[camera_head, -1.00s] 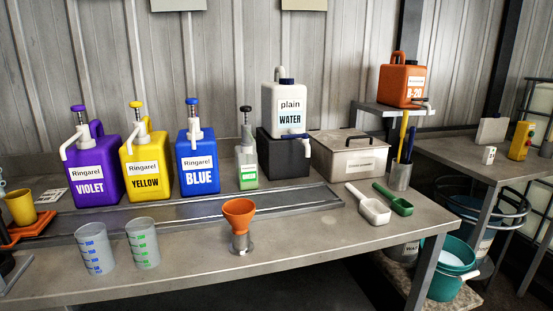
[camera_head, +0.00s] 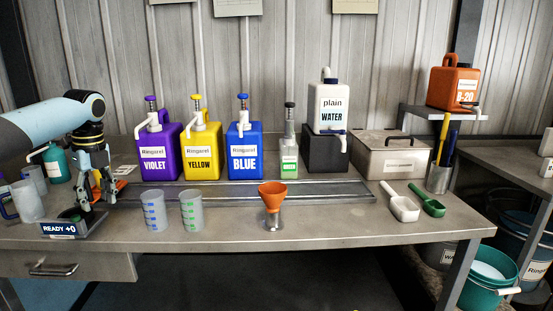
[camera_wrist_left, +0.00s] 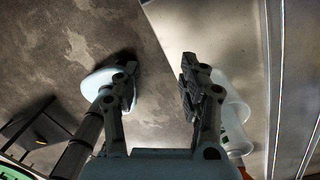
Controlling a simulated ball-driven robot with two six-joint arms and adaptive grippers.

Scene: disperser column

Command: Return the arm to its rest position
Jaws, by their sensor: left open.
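My left arm comes in from the left in the head view. Its gripper (camera_head: 97,203) points down at the left end of the bench (camera_head: 330,224), over or just behind the small display unit reading "READY +0" (camera_head: 62,229). The fingers are apart with nothing seen between them. In the left wrist view the two dark fingertips (camera_wrist_left: 157,88) are also spread and empty above a grey surface. My right gripper is not in view.
Clear cups (camera_head: 153,211) with blue and green marks stand right of the gripper, beside an orange funnel (camera_head: 272,194). Violet (camera_head: 158,165), yellow (camera_head: 205,168) and blue (camera_head: 243,165) jugs stand behind. A clear jug (camera_head: 27,204) is at far left. The bench's front middle is bare.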

